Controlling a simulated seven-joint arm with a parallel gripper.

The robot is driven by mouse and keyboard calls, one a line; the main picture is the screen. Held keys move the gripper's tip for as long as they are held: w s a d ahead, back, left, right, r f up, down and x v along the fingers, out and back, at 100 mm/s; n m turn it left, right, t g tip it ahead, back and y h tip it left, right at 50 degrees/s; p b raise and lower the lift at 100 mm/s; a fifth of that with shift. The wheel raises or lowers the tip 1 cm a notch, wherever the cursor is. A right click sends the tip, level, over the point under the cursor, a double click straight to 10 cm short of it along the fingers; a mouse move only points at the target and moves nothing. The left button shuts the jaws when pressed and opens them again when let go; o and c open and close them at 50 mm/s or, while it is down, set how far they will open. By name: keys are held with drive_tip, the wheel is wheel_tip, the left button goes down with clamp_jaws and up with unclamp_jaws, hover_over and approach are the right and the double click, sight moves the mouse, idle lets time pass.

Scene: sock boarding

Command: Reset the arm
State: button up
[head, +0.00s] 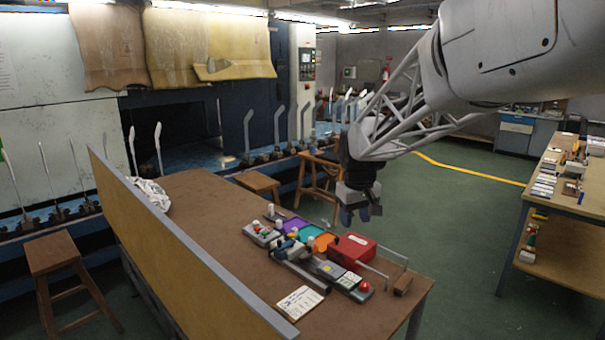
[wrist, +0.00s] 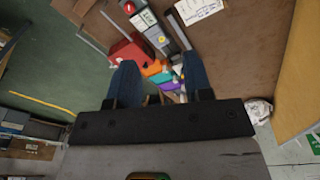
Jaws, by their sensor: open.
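My gripper (head: 360,214) hangs above the far right part of the brown table (head: 190,196) in the head view, pointing down. In the wrist view its two blue fingers (wrist: 162,84) are spread apart with nothing between them. Below and beyond the fingers lie the table items, apart from them. My arm comes in from the upper right in the head view.
A red box (head: 352,250), coloured trays (head: 318,240), a notepad (head: 300,301) and a red button (head: 365,286) sit on the table. A wooden panel (head: 180,240) edges it. White crumpled cloth (head: 150,193) lies at the left. A shelf table (head: 560,190) stands right, across open green floor.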

drive_tip(key=s+d+f+m, duration=0.1)
drive_tip(key=s+d+m, duration=0.1)
drive_tip(key=s, duration=1.6)
drive_tip(key=s+d+f+m+t, duration=0.1)
drive_tip(key=s+d+f+m, duration=0.1)
drive_tip(key=s, duration=1.7)
drive_tip(key=shift+s+d+m, duration=0.15)
drive_tip(key=shift+d+m, duration=0.15)
drive_tip(key=shift+d, duration=0.35)
